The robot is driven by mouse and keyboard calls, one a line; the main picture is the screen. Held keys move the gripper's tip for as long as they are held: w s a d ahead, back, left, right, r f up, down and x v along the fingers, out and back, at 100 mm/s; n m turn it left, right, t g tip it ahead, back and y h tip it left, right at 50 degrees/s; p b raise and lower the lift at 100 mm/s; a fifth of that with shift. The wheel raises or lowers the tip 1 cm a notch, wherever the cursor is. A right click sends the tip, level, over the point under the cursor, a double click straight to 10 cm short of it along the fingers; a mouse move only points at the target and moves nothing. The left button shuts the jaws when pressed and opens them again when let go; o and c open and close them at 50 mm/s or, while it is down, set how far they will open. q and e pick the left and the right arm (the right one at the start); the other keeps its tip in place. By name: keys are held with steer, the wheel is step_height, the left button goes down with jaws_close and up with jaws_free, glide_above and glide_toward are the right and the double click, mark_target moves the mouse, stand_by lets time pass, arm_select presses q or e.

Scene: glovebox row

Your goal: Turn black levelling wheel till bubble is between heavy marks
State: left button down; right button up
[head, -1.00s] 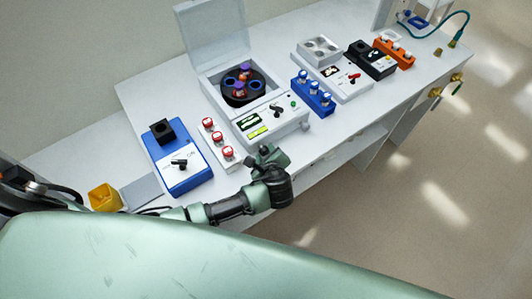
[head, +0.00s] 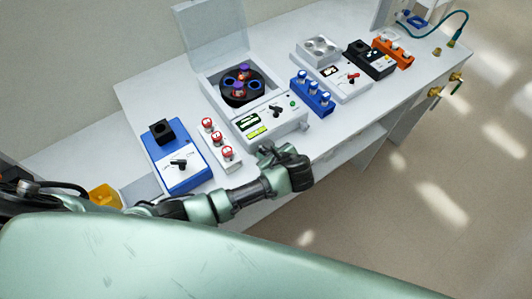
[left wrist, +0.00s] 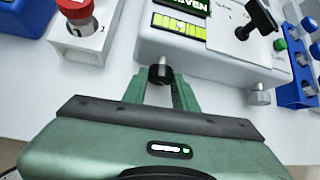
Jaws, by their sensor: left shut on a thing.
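The white centrifuge (head: 285,122) stands open-lidded on the bench, with a dark rotor (head: 240,90) inside. On its front is a yellow-green bubble vial (left wrist: 179,25), below a dark display whose visible letters end in "VEN". Dark marks cross the vial; I cannot tell the bubble's exact place. The black levelling wheel (left wrist: 160,74) is under the centrifuge's front left corner. My left gripper (left wrist: 161,82) is shut on this wheel, one finger on each side. In the head view my left gripper (head: 268,153) is at the bench's front edge. My right gripper is not in view.
A white strip with red-capped knobs (head: 216,138) and a blue device (head: 183,170) stand left of the centrifuge. A second, metal-grey foot (left wrist: 260,95) is at the front right corner.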

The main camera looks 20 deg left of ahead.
arm_select(q)
steer(key=shift+w+d+m+g+y, duration=0.1)
steer(key=shift+w+m+g+y, duration=0.05)
steer(key=shift+m+g+y, duration=0.45)
steer(key=shift+w+d+m+g+y, duration=0.1)
steer(key=shift+m+g+y, duration=0.3)
steer(key=shift+g+y, duration=0.3)
steer(key=shift+g, duration=0.3)
steer(key=c, duration=1.4)
jaws_free()
steer(key=b+v, duration=0.1)
steer(key=v, duration=0.6)
steer(key=shift+s+d+r+b, duration=0.1)
steer(key=shift+d+r+b, duration=0.1)
steer(key=shift+r+b, duration=0.1)
steer(key=shift+f, duration=0.1)
